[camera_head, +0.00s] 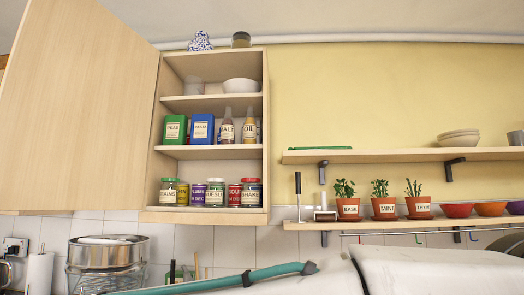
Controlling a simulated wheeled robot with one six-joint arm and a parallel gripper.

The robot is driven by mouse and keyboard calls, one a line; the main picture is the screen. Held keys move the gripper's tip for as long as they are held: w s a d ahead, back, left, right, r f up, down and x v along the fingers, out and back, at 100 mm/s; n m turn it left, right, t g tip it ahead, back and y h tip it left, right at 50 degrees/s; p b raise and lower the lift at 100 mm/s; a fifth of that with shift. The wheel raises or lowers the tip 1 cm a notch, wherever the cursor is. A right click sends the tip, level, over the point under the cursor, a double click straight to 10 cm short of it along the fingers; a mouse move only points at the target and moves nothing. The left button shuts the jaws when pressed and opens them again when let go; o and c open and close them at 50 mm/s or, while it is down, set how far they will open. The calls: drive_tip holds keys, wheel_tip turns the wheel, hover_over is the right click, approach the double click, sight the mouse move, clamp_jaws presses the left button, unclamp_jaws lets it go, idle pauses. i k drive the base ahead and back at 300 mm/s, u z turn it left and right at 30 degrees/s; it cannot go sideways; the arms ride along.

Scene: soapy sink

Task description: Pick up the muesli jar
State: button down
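The muesli jar (215,193) stands upright on the bottom shelf of the open wall cabinet (209,153). It is a small jar with a pale lid and a label that seems to read "MUESLI". It stands in a row with other jars close on both sides. A purple-labelled jar (198,194) is to its left, and a red-labelled jar (235,194) is to its right. My gripper is not in view.
The cabinet door (80,110) stands open to the left. Boxes and bottles fill the shelf above the jars. Wall shelves with potted herbs (381,207) and bowls (458,210) are at right. A steel pot (108,252) stands below. A teal bar (220,279) crosses the bottom.

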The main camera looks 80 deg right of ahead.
sight(215, 191)
drive_tip(key=z, duration=1.85)
drive_tip(key=k, duration=0.5)
drive_tip(key=u, duration=1.6)
drive_tip(key=i, duration=1.1)
drive_tip(key=z, duration=0.95)
